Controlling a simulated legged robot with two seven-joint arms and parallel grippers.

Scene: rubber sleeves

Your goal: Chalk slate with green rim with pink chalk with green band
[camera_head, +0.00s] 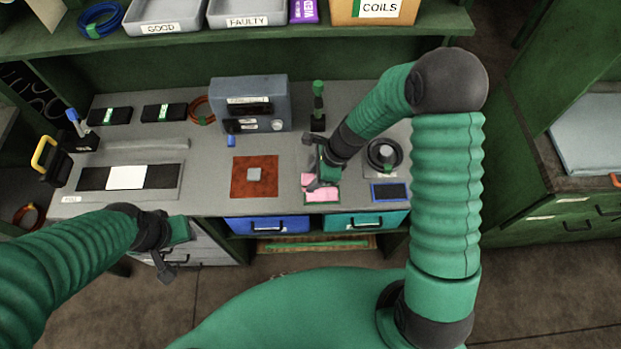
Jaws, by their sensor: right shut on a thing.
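The slate with the green rim (326,196) lies near the front edge of the bench, right of the middle. Much of its visible face looks pink, and a thin green edge shows along its front. My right gripper (317,183) is directly over the slate, pointing down and shut on the pink chalk (308,179). The chalk is small and partly covered by the fingers; I cannot make out its green band or whether it touches the slate. My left gripper (167,264) hangs in front of the bench, away from the slate; its opening is unclear.
A slate with a blue rim (391,192) lies to the right, below a round black device (384,154). A rust-coloured mat (241,184) lies left of the slate. A grey instrument box (249,92) and a green-topped post (318,100) stand behind.

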